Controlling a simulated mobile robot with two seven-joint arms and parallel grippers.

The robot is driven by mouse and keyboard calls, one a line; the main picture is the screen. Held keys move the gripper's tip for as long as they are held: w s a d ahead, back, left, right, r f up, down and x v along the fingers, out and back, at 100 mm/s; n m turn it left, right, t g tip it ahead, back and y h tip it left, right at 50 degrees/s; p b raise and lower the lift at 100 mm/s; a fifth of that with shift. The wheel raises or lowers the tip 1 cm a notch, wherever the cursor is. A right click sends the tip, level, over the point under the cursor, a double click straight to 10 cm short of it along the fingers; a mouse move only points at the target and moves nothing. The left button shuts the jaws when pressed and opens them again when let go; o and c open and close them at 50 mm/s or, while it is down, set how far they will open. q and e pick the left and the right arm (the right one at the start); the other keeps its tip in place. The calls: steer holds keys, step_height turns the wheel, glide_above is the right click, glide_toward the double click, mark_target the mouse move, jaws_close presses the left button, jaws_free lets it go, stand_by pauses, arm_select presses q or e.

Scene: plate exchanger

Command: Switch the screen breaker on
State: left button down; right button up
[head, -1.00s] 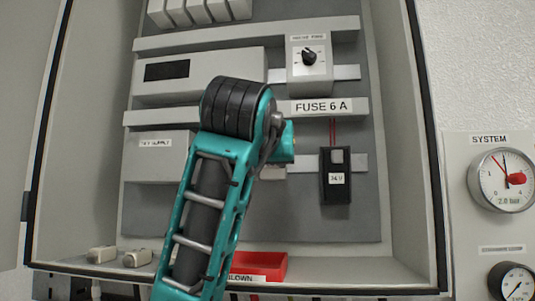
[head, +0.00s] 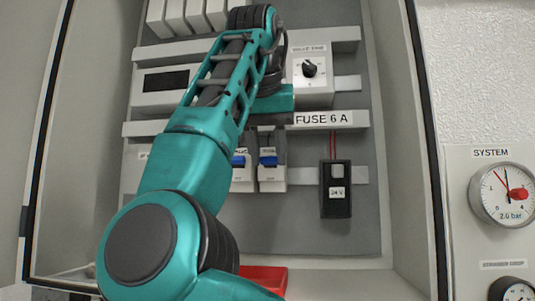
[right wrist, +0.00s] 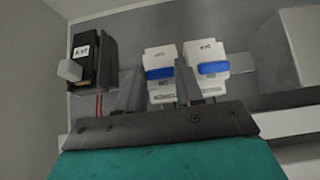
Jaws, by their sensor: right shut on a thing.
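Two pale breakers with blue levers sit side by side in the cabinet: the left-hand breaker (head: 242,180) and the right-hand breaker (head: 271,180). Their labels are too small to read, so I cannot tell which is the screen one. My right gripper (head: 266,138) reaches down from above. In the right wrist view, which is turned upside down, its fingers (right wrist: 157,80) stand on either side of the right-hand breaker (right wrist: 160,57), close to its blue lever, and are shut on it. The other breaker (right wrist: 208,53) is beside them, outside the fingers. My left gripper is not in view.
A black 24 V box (head: 336,195) with red wires is right of the breakers. A rail labelled FUSE 6 A (head: 355,116) and a dial unit (head: 313,88) are above. A red tray (head: 262,277) lies below. Cabinet side walls and a gauge (head: 503,194) stand to the right.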

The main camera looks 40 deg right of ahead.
steer(key=shift+d+r+g+y, duration=0.1)
steer(key=shift+r+g+y, duration=0.05)
steer(key=shift+g+y, duration=0.2)
stand_by(0.4)
steer(key=o, duration=1)
steer(key=shift+w, duration=0.1)
steer(key=shift+o, duration=0.2)
steer(key=v, duration=0.7)
steer(key=shift+r, duration=0.2)
